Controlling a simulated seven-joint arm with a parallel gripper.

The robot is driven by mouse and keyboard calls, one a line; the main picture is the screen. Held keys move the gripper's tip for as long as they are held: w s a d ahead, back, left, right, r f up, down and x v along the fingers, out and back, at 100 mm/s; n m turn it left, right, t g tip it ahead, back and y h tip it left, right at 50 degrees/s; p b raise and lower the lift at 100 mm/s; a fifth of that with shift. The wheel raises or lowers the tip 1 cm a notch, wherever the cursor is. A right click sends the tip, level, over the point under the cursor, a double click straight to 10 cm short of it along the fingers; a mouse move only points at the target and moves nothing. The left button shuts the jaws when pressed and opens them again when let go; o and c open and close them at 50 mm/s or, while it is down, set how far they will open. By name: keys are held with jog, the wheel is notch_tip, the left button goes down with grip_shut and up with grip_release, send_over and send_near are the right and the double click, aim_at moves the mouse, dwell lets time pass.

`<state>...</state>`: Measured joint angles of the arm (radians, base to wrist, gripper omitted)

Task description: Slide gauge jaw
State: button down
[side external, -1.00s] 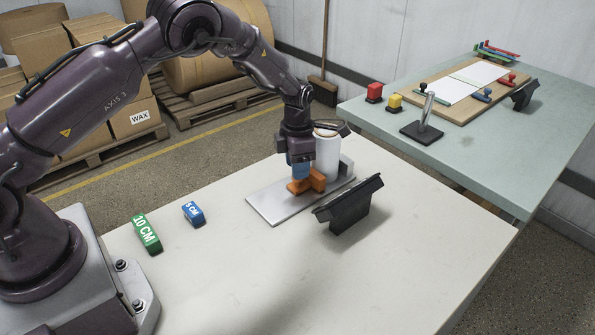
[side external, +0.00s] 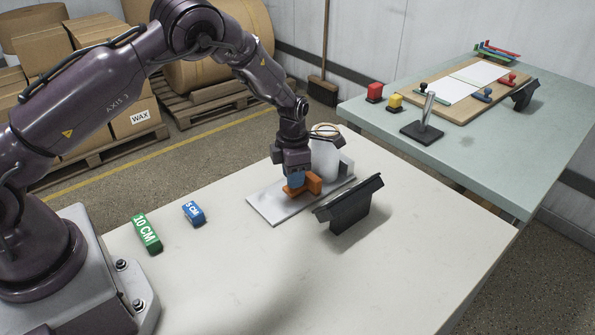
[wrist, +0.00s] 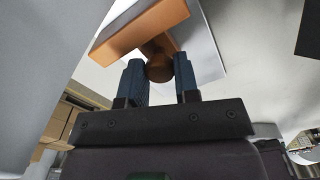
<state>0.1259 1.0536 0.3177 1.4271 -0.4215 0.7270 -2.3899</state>
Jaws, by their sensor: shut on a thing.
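The gauge's grey base plate (side external: 268,208) lies on the white table. Its orange sliding jaw (side external: 315,185) sits on the plate and also shows in the wrist view (wrist: 125,32). My gripper (side external: 295,181) is low over the jaw. In the wrist view, my blue fingers (wrist: 158,80) are on either side of the jaw's round knob (wrist: 158,70), shut on it. A grey end block (side external: 346,166) is at the plate's far right end.
A black stand with a sloped top (side external: 350,205) is close to the right of the gauge. Blue (side external: 194,213) and green (side external: 146,233) marked blocks lie to the left. The table's front is clear. A second table (side external: 465,145) holds other items.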

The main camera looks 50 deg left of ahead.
jog(key=shift+s, duration=1.75)
jog(key=c, duration=1.1)
grip_release()
notch_tip(320, 180, up, 13)
jog(key=shift+r, duration=0.1)
